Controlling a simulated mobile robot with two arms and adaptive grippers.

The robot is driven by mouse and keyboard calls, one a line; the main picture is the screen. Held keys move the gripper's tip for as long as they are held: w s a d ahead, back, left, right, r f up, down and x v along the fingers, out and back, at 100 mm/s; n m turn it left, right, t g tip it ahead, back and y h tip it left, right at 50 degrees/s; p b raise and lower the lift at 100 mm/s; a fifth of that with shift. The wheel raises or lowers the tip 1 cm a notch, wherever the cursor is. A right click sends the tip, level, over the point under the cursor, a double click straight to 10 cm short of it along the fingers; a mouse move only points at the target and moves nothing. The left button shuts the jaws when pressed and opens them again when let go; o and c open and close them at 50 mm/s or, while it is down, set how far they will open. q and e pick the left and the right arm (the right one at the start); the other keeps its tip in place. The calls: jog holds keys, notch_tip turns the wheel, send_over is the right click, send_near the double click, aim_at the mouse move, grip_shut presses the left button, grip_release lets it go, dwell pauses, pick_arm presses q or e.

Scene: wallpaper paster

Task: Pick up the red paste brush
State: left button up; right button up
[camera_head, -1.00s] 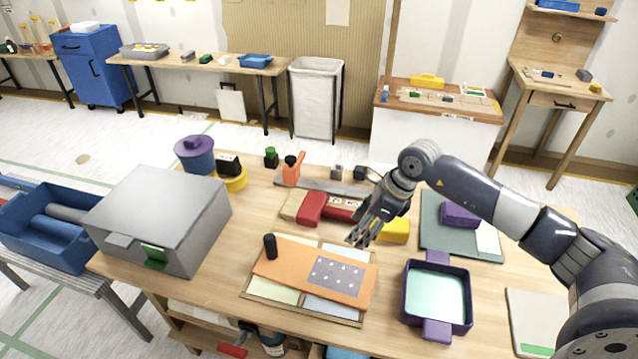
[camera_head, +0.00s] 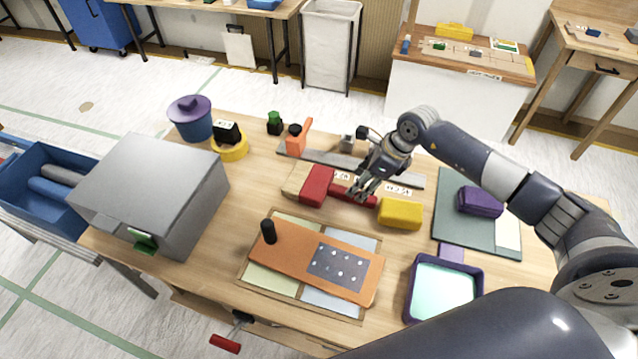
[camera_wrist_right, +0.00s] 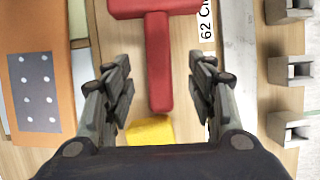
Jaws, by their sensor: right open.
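The red paste brush (camera_head: 319,184) lies on the wooden workbench, its wide red head at left and its narrower handle running right. In the right wrist view the brush handle (camera_wrist_right: 158,65) points down between the open fingers of my right gripper (camera_wrist_right: 160,92), with a gap on each side. In the head view my right gripper (camera_head: 364,190) is over the handle and hides part of it. My left gripper is not in view.
A yellow block (camera_head: 401,213) sits close to the handle's right end. An orange board (camera_head: 300,262) with a black knob lies in front. A purple tray (camera_head: 410,288) stands front right, a grey box (camera_head: 150,195) at left. A grey metal strip (camera_head: 330,161) lies behind.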

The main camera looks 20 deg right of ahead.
jog(key=p+x, duration=0.1)
jog(key=x, duration=0.2)
jog(key=shift+a+f, duration=0.15)
jog(key=shift+f, duration=0.15)
jog(key=shift+w+a+f, duration=0.1)
jog(key=shift+a+f, duration=0.05)
jog(key=shift+f, duration=0.3)
jog(key=shift+c, duration=1.4)
jog(key=c, duration=0.9)
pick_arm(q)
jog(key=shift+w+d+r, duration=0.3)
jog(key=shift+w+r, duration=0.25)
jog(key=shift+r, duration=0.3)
pick_arm(e)
jog(key=shift+o, duration=0.2)
jog(key=shift+r, duration=0.15)
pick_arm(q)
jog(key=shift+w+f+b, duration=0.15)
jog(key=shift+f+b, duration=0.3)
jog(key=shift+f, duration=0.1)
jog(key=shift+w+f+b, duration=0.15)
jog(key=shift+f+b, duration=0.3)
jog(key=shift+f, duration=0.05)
pick_arm(e)
notch_tip(320, 180, up, 10)
